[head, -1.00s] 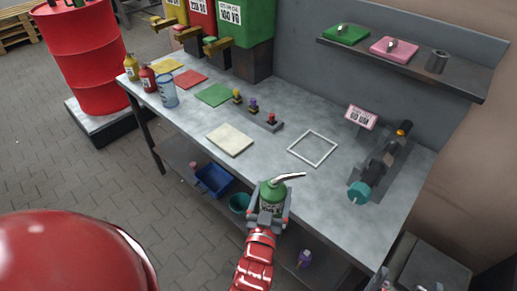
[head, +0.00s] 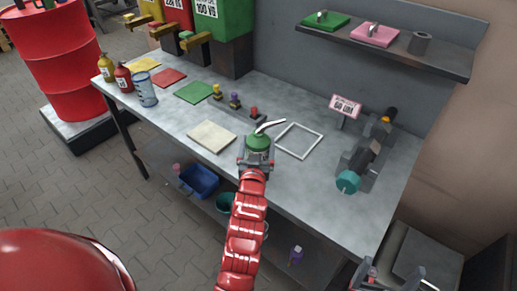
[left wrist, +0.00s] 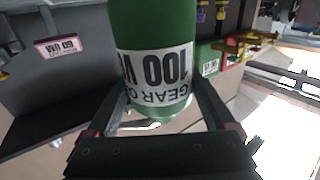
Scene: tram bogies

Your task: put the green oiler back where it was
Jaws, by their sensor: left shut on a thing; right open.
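The green oiler (head: 258,143) has a curved metal spout that points right in the head view. My left gripper (head: 256,160) is shut around its body, near the front edge of the workbench. In the left wrist view the green oiler (left wrist: 155,35) fills the middle between my fingers (left wrist: 155,115), with a white label reading "GEAR O" and "100 V" upside down. Just right of the oiler in the head view, a white square outline (head: 299,141) lies empty on the bench. My right gripper (head: 385,280) is open at the bottom right, partly cut off by the frame.
A cream pad (head: 212,136) lies left of the oiler. A teal-ended device (head: 365,160) and a pink sign (head: 346,105) stand to the right. Bottles and a clear beaker (head: 145,90) stand at the far left. A shelf (head: 440,60) hangs above the back.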

